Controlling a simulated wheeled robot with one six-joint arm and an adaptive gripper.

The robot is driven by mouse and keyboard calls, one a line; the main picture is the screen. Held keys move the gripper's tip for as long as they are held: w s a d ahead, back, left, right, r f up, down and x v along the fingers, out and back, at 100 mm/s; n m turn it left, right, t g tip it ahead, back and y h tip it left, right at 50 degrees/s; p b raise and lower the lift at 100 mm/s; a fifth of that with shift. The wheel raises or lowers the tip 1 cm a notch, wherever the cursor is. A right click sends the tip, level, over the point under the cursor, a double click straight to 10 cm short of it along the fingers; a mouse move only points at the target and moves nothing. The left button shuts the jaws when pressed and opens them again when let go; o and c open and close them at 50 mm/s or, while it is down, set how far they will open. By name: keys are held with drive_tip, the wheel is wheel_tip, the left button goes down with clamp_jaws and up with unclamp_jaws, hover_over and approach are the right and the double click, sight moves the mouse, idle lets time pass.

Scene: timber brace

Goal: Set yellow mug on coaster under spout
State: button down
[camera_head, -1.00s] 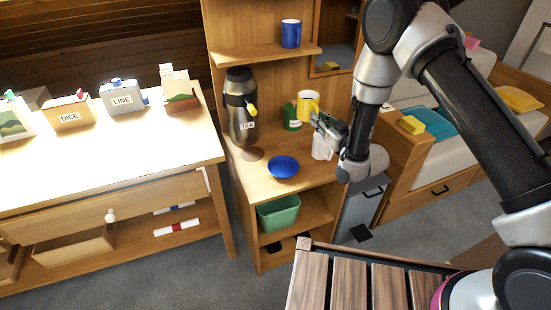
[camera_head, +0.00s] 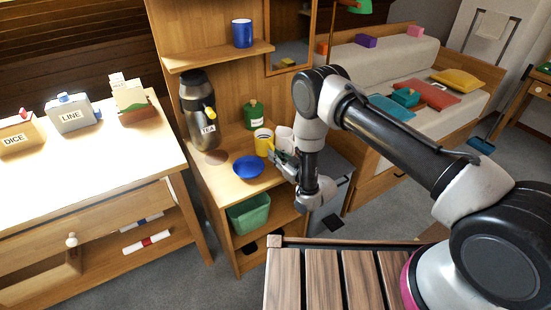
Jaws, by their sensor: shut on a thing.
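The yellow mug (camera_head: 262,143) is upright, just right of the blue bowl and above or at the counter; I cannot tell if its base touches. My gripper (camera_head: 273,153) is shut on the mug from its right side, and the arm partly hides the fingers. The coaster (camera_head: 217,157) is a brown disc on the counter, left of the mug and the bowl. Above it is the yellow spout (camera_head: 209,113) of the dark and steel dispenser labelled TEA (camera_head: 196,101).
The blue bowl (camera_head: 248,167) sits between mug and coaster, near the counter's front. A white mug (camera_head: 284,136) and a green canister (camera_head: 253,114) stand behind. A blue mug (camera_head: 242,33) is on the shelf above. A green bin (camera_head: 249,214) is below.

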drive_tip(key=shift+f, duration=0.55)
drive_tip(key=shift+f, duration=0.15)
drive_tip(key=c, duration=1.5)
unclamp_jaws()
